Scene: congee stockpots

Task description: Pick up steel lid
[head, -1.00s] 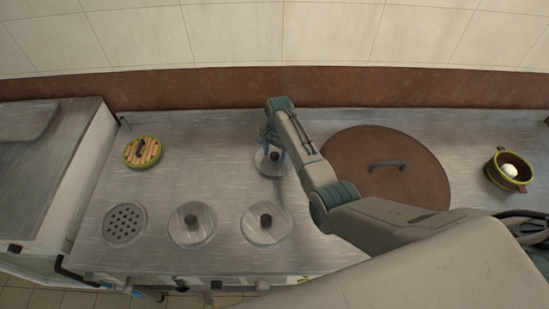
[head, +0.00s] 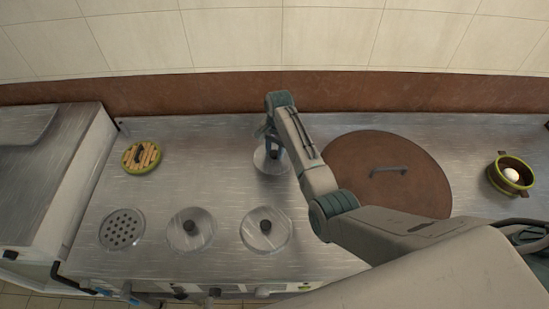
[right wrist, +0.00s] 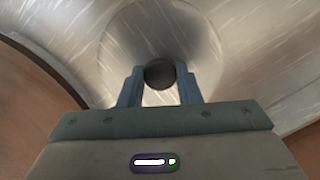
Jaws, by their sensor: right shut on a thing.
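A round steel lid (head: 260,165) with a dark knob is at the back middle of the steel counter, partly hidden by my right arm. My right gripper (head: 271,143) is above it, pointing down. In the right wrist view, the blue fingers of the gripper (right wrist: 160,76) are on both sides of the dark knob (right wrist: 160,72), shut on it. The lid's pale disc (right wrist: 125,40) spreads out behind the knob. I cannot tell whether the lid touches the counter. My left gripper is not in view.
Two similar lids, one at left (head: 180,240) and one at right (head: 253,240), lie in front. A perforated disc (head: 122,229) is left of them. A bamboo-topped green pot (head: 141,157) is back left. A big brown lid (head: 410,160) and a green pot with an egg (head: 500,185) are right.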

